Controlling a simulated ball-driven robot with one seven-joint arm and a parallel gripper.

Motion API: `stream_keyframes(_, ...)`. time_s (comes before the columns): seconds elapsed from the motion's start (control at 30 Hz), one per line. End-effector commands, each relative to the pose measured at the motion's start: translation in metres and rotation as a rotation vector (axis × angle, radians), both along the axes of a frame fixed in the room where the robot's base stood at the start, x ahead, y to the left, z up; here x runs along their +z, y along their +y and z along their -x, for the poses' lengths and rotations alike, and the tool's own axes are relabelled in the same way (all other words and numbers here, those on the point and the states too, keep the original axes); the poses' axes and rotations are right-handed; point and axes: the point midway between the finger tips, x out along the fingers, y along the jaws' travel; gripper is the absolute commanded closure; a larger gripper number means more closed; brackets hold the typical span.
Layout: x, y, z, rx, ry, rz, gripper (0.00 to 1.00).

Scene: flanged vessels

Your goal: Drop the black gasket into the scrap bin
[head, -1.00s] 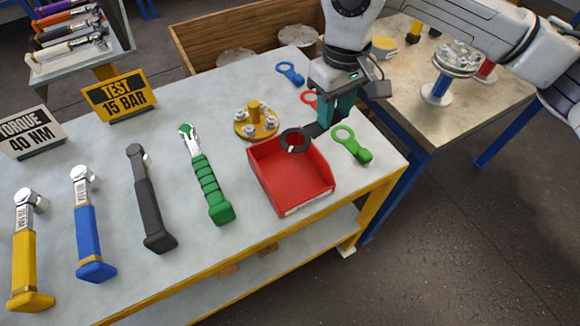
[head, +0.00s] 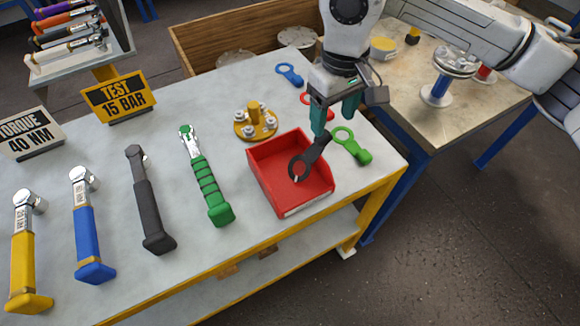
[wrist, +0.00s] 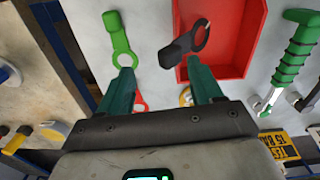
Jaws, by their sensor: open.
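The black gasket (head: 298,168) is a ring with a thick tab. It is tilted, with its ring over the inside of the red scrap bin (head: 262,178) and its tab across the bin's right rear edge. In the wrist view the gasket (wrist: 203,36) also overlaps the edge of the bin (wrist: 240,60). I cannot tell whether it rests on the wall or is in the air. My gripper (head: 334,114) is open above the tab. Its teal fingers are wide apart in the wrist view (wrist: 160,70), and the gasket lies beyond them, not between them.
A green gasket (head: 352,146) lies right of the bin, a blue one (head: 290,74) behind, and a red one (head: 306,98) partly behind my gripper. A brass flange (head: 255,122) stands behind the bin. A green wrench (head: 207,180) lies to its left.

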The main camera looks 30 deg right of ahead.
Motion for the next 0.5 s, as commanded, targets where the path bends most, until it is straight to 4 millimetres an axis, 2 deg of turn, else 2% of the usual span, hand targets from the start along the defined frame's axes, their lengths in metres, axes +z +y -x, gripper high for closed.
stream_keyframes(0.17,0.013,-0.001,-0.001,0.000,-0.002,0.002,0.35)
stream_keyframes(0.5,0.076,0.000,-0.001,-0.001,-0.002,0.003,0.35)
